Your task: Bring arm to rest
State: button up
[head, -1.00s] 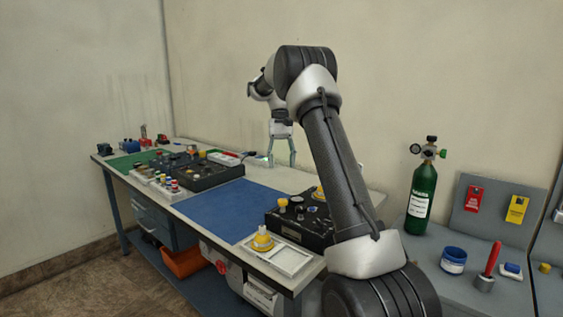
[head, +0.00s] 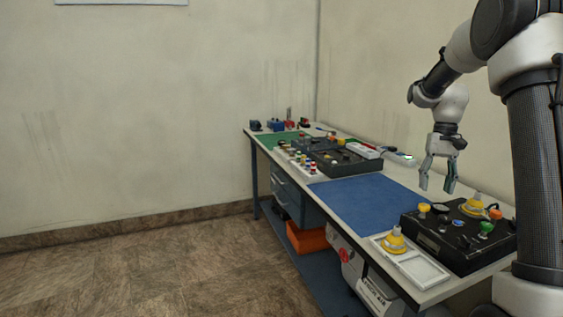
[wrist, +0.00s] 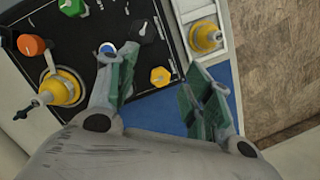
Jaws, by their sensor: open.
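My gripper (head: 437,185) hangs from my raised arm, fingers pointing down, above the far right part of the workbench. It is open and nothing shows between its fingers. In the wrist view the two green-padded fingers (wrist: 165,95) stand apart over the edge between a black control panel (wrist: 125,35) and a blue mat (wrist: 178,118). The fingers look clear of both.
Below lies the black panel with knobs (head: 455,238), beside a white tray (head: 420,272) with a yellow knob piece (head: 395,241). A second black panel (head: 345,160) stands farther left. The blue mat (head: 365,203) is bare. Open floor (head: 170,270) lies left of the bench.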

jog(key=s+a+r+n+t, duration=0.1)
jog(key=s+a+r+t, duration=0.2)
jog(key=s, duration=1.1)
jog(key=s+a+r+n+t+h, duration=0.1)
jog(key=s+a+r+n+t, duration=0.1)
jog(key=s, duration=1.3)
jog(key=a+r+t, duration=0.1)
jog(key=a+r, duration=0.1)
jog(key=a, duration=0.1)
jog(key=shift+a+r+t, duration=0.15)
jog(key=shift+t, duration=0.25)
